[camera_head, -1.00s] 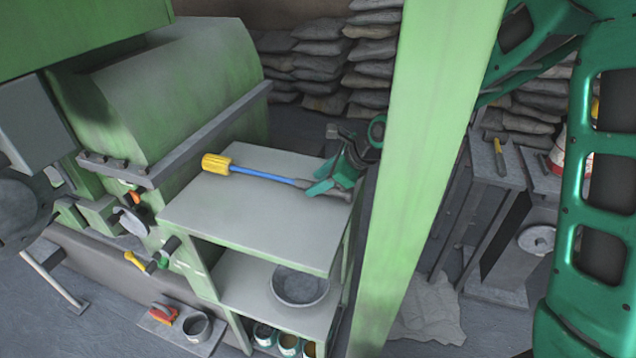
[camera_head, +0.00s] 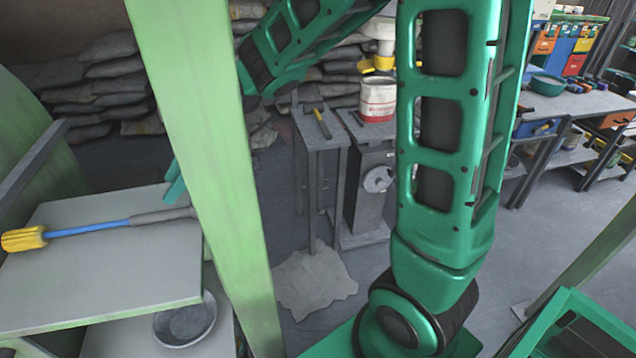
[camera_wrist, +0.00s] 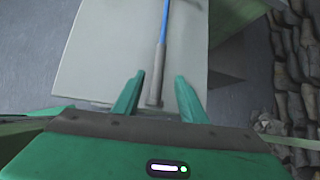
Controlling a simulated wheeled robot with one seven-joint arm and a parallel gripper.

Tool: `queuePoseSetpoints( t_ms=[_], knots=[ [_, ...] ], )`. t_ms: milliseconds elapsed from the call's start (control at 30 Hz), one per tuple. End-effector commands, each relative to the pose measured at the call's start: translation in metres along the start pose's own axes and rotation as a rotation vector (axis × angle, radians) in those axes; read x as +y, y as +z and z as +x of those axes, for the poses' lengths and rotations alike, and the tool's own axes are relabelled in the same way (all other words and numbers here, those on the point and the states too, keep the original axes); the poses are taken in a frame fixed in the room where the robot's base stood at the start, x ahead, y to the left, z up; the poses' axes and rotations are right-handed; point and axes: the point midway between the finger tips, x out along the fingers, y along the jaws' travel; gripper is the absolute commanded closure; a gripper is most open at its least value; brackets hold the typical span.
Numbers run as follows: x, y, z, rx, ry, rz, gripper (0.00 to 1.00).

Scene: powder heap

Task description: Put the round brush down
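The round brush has a yellow head, blue shaft and grey handle. In the head view the brush (camera_head: 88,229) lies flat on the top board of the green shelf (camera_head: 110,280), its head at the left edge. In the wrist view the brush handle (camera_wrist: 158,62) points toward my gripper (camera_wrist: 157,78). The two fingers are apart, one on each side of the handle's end, with gaps visible on both sides. In the head view only a teal finger part shows left of the green post; the rest of my gripper is hidden behind it.
A green post (camera_head: 205,150) stands right of the shelf. A grey bowl (camera_head: 185,322) sits on the lower board. Behind are stacked sacks (camera_head: 115,85), a narrow stand (camera_head: 322,140) with a yellow-handled tool, and a red-white bucket (camera_head: 378,100).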

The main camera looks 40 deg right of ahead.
Motion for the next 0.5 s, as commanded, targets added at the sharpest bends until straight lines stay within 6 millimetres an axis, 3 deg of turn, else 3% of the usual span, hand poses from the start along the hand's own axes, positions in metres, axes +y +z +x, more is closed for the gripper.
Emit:
queuePoseSetpoints(
  t_ms=[167, 267, 500],
  knots=[
    [-0.004, -0.017, -0.013, 0.041, -0.015, -0.068, 0.62],
    [-0.008, -0.048, -0.035, 0.118, -0.025, -0.187, 0.62],
    [0.000, -0.144, -0.114, 0.357, 0.045, -0.549, 0.62]
  ],
)
